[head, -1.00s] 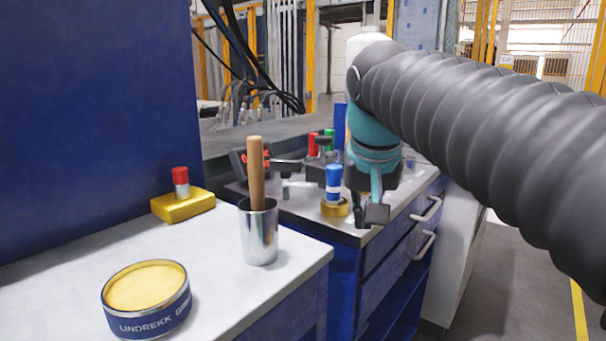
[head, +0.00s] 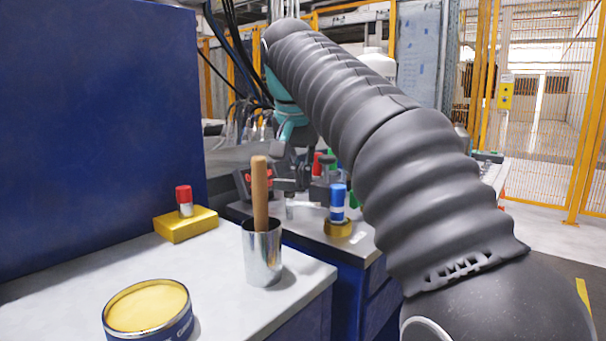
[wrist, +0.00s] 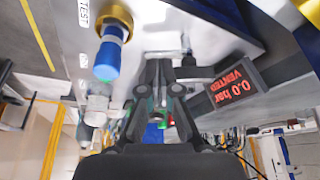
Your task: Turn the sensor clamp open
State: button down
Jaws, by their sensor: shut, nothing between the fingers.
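A dark grey clamp-like fixture (head: 320,188) with a pale metal pipe stands on the far bench, behind the blue-capped cylinder. I take it to be the sensor clamp; I cannot tell whether it is open or closed. In the wrist view, grey parts of the fixture (wrist: 195,73) show just beyond my fingers, partly hidden by them. My gripper (wrist: 161,64) is shut and empty, pointing toward the fixture. Contact cannot be made out.
The blue-capped cylinder (head: 338,203) stands in a gold base beside the fixture. A pressure display (wrist: 235,85) reads 0.0 bar, VENTED. On the near bench are a metal cup (head: 262,255) with a wooden handle, a yellow block (head: 188,226) with a red-capped cylinder, and a round tin (head: 148,308).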

aim_at(297, 202)
jog(key=b+x, duration=0.1)
jog(key=x, duration=0.5)
jog(key=shift+w+f, duration=0.1)
jog(key=shift+f, duration=0.15)
jog(key=shift+a, duration=0.1)
